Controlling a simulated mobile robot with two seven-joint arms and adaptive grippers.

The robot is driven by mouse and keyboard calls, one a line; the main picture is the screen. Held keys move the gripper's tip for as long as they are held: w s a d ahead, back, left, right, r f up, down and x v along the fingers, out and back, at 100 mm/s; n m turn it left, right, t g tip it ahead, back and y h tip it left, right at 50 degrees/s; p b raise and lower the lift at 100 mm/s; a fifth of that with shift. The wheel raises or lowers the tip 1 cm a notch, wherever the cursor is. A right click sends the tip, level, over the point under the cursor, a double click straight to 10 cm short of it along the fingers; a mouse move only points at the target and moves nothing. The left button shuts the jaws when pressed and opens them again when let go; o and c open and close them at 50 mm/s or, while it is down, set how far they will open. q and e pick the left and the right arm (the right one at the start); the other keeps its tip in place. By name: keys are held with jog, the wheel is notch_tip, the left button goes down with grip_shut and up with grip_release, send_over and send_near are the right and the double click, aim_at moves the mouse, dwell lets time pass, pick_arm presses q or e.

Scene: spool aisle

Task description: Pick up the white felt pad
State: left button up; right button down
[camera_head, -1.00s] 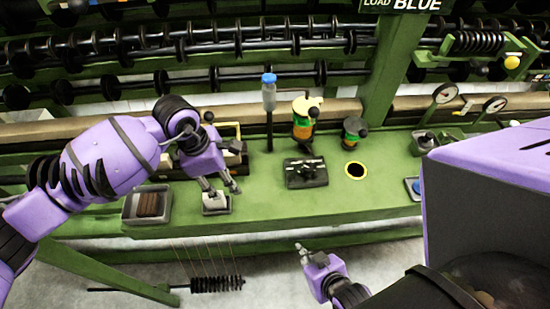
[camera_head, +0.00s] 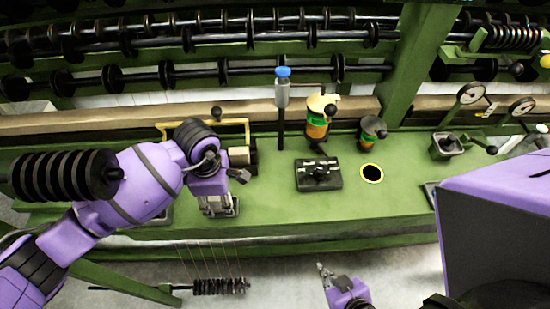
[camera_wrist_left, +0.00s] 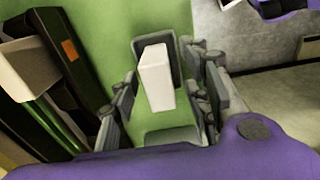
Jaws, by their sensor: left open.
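The white felt pad (camera_wrist_left: 155,78) shows in the left wrist view as a pale block in a small grey tray (camera_wrist_left: 157,136) on the green bench. My left gripper (camera_wrist_left: 163,88) is open, with one finger on each side of the pad. I see gaps between the fingers and the pad. In the head view my left gripper (camera_head: 219,207) points down over the tray and hides most of it and the pad. My right gripper (camera_head: 322,270) is low in front of the bench, away from the pad; its jaw opening is too small to judge.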

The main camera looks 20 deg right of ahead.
pick_arm(q)
jog(key=shift+r, duration=0.1)
grip_shut()
jog(key=shift+r, duration=0.1)
